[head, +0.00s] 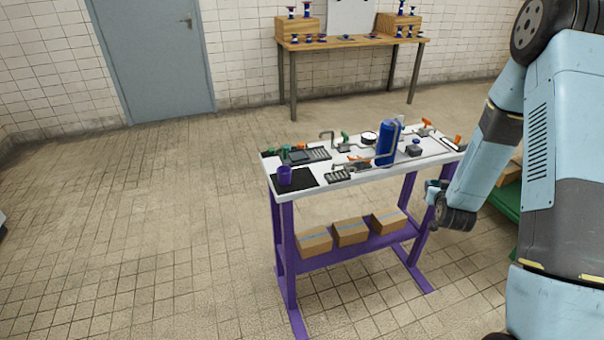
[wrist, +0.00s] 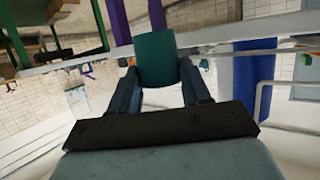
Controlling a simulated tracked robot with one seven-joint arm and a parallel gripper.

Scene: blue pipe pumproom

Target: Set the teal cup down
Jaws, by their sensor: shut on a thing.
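The teal cup (wrist: 157,48) is between the two fingers of my gripper (wrist: 160,78) in the wrist view, and my gripper is shut on it. The wrist view looks upside down, with the bench legs pointing up. In the head view my arm's end is low beside the bench's right front, and I cannot make out the held cup there. The bench (head: 300,187) has a white top and purple legs. A black mat (head: 305,180) lies at its left end, with a purple cup (head: 285,175) standing on it.
A blue cylinder (head: 386,145), grey pipes and small fittings crowd the bench's middle and right. Small teal-green items (head: 285,152) stand at its back left. Cardboard boxes (head: 350,232) sit on the lower shelf. A wooden table (head: 350,42) stands behind. The floor at left is clear.

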